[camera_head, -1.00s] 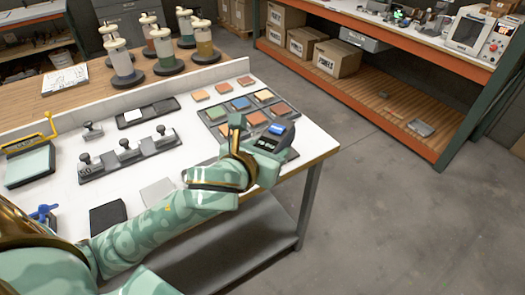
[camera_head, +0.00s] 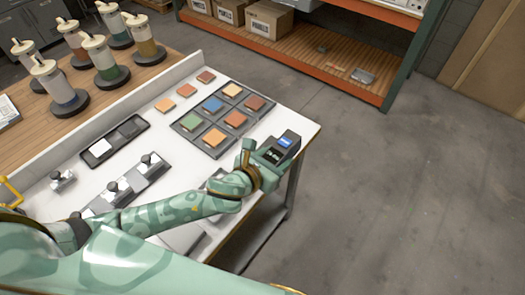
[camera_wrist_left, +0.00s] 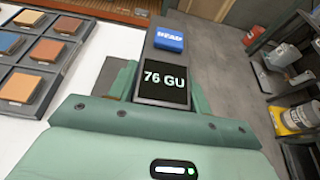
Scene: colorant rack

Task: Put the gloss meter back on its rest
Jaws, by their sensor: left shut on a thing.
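The gloss meter (camera_head: 279,149) is a dark box with a lit screen and a blue READ button. In the left wrist view the gloss meter (camera_wrist_left: 165,66) shows 76 GU. My left gripper (camera_head: 258,163) is shut on it and holds it at the right end of the white table. The wrist view shows the gripper's fingers (camera_wrist_left: 162,92) on both sides of it. A dark flat piece (camera_wrist_left: 108,76) lies left of the gripper, partly hidden; I cannot tell if it is the rest. My right gripper is out of view.
A dark board of coloured tiles (camera_head: 190,142) lies behind the gripper. A black tray (camera_head: 131,128) with a white tile and several knobbed blocks (camera_head: 118,189) are further left. Paint canisters (camera_head: 104,60) stand on the wooden bench. Grey floor (camera_head: 390,190) is open to the right.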

